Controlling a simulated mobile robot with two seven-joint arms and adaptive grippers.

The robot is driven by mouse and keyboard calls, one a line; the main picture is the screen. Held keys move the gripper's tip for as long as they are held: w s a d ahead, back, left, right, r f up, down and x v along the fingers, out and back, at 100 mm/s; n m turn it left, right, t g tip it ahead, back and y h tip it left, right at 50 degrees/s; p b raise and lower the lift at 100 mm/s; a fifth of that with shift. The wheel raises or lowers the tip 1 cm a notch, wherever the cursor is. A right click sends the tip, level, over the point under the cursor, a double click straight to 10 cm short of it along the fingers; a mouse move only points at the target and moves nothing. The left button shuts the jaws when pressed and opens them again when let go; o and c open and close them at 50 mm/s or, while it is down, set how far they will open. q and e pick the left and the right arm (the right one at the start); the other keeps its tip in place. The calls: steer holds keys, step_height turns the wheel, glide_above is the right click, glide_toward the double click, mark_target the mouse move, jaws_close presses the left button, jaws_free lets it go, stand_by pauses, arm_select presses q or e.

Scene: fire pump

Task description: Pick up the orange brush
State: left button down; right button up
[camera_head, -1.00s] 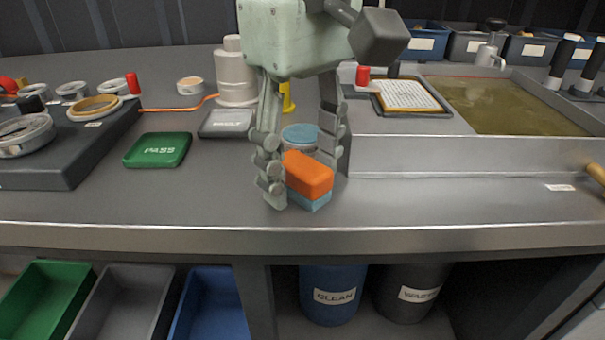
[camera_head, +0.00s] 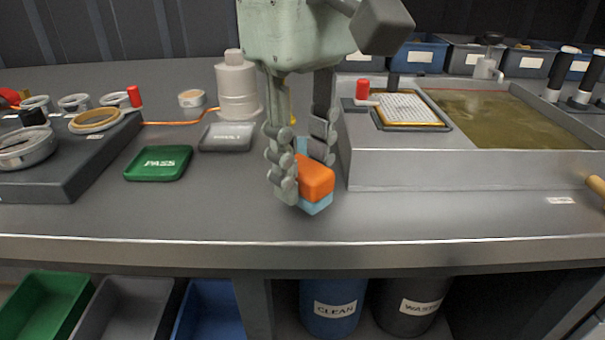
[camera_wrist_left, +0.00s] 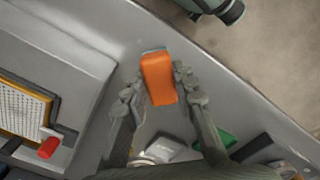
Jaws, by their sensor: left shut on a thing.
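The orange brush (camera_head: 315,178) has an orange block on top and a pale blue underside. It is at the front of the grey bench, right of the green tray. My left gripper (camera_head: 301,180) reaches down from above with its fingers on either side of the brush, shut on it. In the left wrist view the brush (camera_wrist_left: 158,79) sits between the two fingertips (camera_wrist_left: 157,88). Whether its underside touches the bench is hard to tell. My right gripper is not in view.
A green PASS tray (camera_head: 158,163) and a grey tray (camera_head: 226,137) lie to the left. A raised metal basin (camera_head: 450,172) stands close on the right. A white stacked cylinder (camera_head: 237,90) is behind. The bench front edge (camera_head: 200,250) is near; bins are below.

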arm_select(q)
steer(key=r, duration=0.3)
steer(key=shift+a, duration=0.35)
steer(key=s+a+r, duration=0.1)
steer(key=a+r, duration=0.5)
steer(key=a, duration=0.5)
steer(key=shift+s+r+p, duration=0.25)
steer(key=shift+p, duration=0.1)
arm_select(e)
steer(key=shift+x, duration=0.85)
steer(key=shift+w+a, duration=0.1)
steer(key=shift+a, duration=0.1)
